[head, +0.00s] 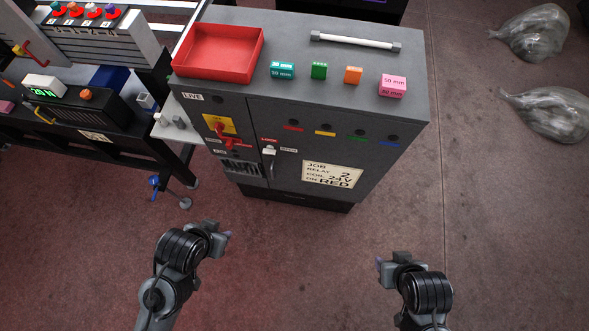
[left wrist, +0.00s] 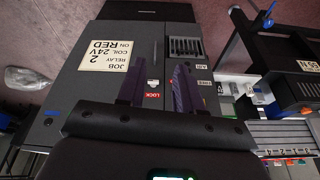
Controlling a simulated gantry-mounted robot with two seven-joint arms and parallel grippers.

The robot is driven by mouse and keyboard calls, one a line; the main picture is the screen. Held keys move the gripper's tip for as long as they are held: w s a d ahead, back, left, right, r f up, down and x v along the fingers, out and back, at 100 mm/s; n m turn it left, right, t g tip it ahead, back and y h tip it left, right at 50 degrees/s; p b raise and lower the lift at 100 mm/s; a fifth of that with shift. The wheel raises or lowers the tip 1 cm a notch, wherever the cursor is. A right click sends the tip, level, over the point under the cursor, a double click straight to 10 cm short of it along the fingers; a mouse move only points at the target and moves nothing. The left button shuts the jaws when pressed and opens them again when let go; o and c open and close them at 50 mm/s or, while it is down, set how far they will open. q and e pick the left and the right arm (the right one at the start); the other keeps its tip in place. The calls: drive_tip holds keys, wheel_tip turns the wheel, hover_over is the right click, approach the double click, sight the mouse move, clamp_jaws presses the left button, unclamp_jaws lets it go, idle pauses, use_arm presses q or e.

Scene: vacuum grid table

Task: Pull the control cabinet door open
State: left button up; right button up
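The grey control cabinet (head: 235,100) stands upright in the head view, its door (head: 330,150) flush with the front, so it looks closed. A small pale latch (head: 268,150) sits at the door's left edge, beside a red rotary switch on a yellow plate (head: 218,124). My left gripper (head: 228,237) is in front of and below the cabinet, touching nothing. In the left wrist view its two purple fingers (left wrist: 157,80) are spread apart and empty, with the latch (left wrist: 153,84) showing between them at a distance. My right gripper (head: 380,264) is over the floor at lower right; its finger gap is hidden.
On the cabinet top are a red tray (head: 220,78), several coloured blocks (head: 319,71) and a white bar handle (head: 356,41). A workbench with equipment (head: 90,115) stands at left. Clear bags (head: 552,112) lie on the floor at right. The floor before the cabinet is clear.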

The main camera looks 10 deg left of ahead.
sight(272, 173)
use_arm(q)
drive_tip(key=w+d+f+t+h+b, duration=0.2)
drive_tip(key=w+f+t+b, duration=0.7)
drive_tip(key=w, duration=0.4)
drive_tip(key=w+a+f+t+h+b, duration=0.15)
drive_tip(key=w+f+b, duration=0.45)
drive_tip(key=f+b, duration=1.35)
drive_tip(key=w+f+t+b, duration=0.3)
drive_tip(key=w+f+b, duration=0.4)
drive_tip(key=f+b, duration=1.3)
drive_tip(key=shift+m, duration=0.3)
drive_tip(key=shift+w+d+r+b, duration=0.5)
drive_tip(key=shift+w+b, duration=0.6)
drive_tip(key=shift+w, duration=0.65)
drive_tip(key=shift+w+d+r+b, duration=0.4)
drive_tip(key=shift+w+r+b, duration=0.25)
drive_tip(key=shift+w+b, duration=0.8)
drive_tip(key=shift+w+d+r+b, duration=0.5)
drive_tip(key=shift+w+b, duration=0.3)
drive_tip(key=shift+w, duration=1.25)
drive_tip(key=shift+a, duration=0.1)
drive_tip(key=shift+c, duration=0.3)
clamp_jaws()
